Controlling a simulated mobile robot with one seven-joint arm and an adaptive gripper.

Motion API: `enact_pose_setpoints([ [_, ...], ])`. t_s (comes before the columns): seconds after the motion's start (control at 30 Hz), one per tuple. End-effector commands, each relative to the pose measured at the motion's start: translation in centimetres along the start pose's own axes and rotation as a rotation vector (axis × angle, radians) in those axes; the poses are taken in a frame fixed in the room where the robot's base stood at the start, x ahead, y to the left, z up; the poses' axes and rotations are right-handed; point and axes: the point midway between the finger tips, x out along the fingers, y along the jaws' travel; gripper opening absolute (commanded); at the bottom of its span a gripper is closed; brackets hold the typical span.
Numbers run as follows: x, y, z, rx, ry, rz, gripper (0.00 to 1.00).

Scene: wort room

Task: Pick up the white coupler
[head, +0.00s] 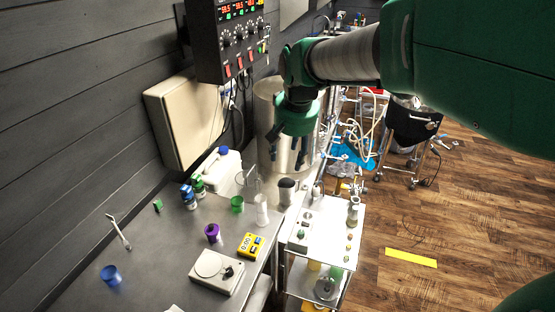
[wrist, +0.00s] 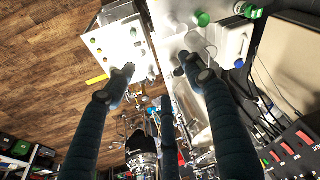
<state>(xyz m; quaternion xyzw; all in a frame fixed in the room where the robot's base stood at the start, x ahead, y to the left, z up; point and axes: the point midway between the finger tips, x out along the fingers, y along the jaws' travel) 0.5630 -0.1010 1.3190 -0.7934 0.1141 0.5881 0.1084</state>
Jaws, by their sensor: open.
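I cannot identify the white coupler with certainty. A small whitish upright piece (head: 262,211) stands on the steel bench (head: 165,252) in the head view, left of a dark-topped cup (head: 286,190); it may be the coupler. My gripper (head: 286,155) is open and empty, pointing down in front of the large steel pot (head: 268,105). It is above and behind the whitish piece, apart from it. In the wrist view my gripper (wrist: 157,70) has its fingers spread with nothing between them.
The bench holds a purple cup (head: 211,232), green cup (head: 237,204), blue cup (head: 110,275), yellow meter (head: 251,245), white scale (head: 216,272) and white canister (head: 221,172). A control box (head: 228,40) hangs beside my arm. A white cart (head: 318,240) stands right of the bench.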

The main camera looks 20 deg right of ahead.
Motion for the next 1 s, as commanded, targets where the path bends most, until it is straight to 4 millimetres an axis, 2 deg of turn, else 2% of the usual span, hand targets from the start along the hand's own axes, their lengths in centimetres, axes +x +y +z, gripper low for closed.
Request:
enact_pose_setpoints([
  [0.2,3.8,1.8,-4.9,0.067,-0.043,0.017,0.53],
  [0.5,10.0,5.0,-10.7,0.157,-0.097,0.039,0.53],
  [0.77,16.3,8.4,-14.8,0.236,-0.144,0.057,0.53],
  [1.0,22.9,12.0,-17.6,0.309,-0.187,0.073,0.53],
])
